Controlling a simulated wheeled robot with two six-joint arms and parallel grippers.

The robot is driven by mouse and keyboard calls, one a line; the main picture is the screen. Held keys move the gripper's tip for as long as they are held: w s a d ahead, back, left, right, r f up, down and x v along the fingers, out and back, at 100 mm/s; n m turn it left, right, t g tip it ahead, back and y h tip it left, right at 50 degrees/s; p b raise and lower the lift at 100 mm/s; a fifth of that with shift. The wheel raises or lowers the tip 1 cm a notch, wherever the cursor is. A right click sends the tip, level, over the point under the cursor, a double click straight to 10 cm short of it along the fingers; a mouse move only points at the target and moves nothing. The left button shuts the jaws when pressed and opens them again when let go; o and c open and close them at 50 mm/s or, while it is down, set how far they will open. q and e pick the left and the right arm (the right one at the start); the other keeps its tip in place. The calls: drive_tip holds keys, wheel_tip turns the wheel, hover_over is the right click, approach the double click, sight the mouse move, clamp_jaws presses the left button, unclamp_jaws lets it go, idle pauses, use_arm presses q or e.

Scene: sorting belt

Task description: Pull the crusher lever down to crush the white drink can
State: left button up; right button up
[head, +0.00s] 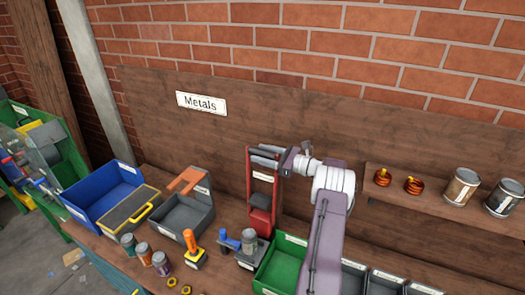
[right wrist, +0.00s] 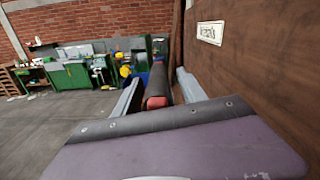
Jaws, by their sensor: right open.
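The red can crusher (head: 249,190) stands upright against the wooden backboard, with a dark block in its frame. Its lever has a black grip (right wrist: 157,78) with a red end, seen in the right wrist view. My right gripper (head: 263,155) is at the top of the crusher, pointing left. In the right wrist view its open fingers (right wrist: 157,90) lie on either side of the lever grip, with gaps visible. I cannot make out a white drink can in the crusher; the dark block and frame may hide it. My left gripper is not in view.
A grey bin (head: 182,218), a blue bin (head: 102,188) and several small cans stand left of the crusher. A green bin (head: 278,262) is in front, partly behind my right arm. A shelf (head: 430,212) with cans and copper coils is at right.

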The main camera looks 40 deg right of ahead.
drive_tip(key=shift+s+r, duration=0.15)
drive_tip(key=shift+s, duration=0.2)
clamp_jaws()
idle(1.1)
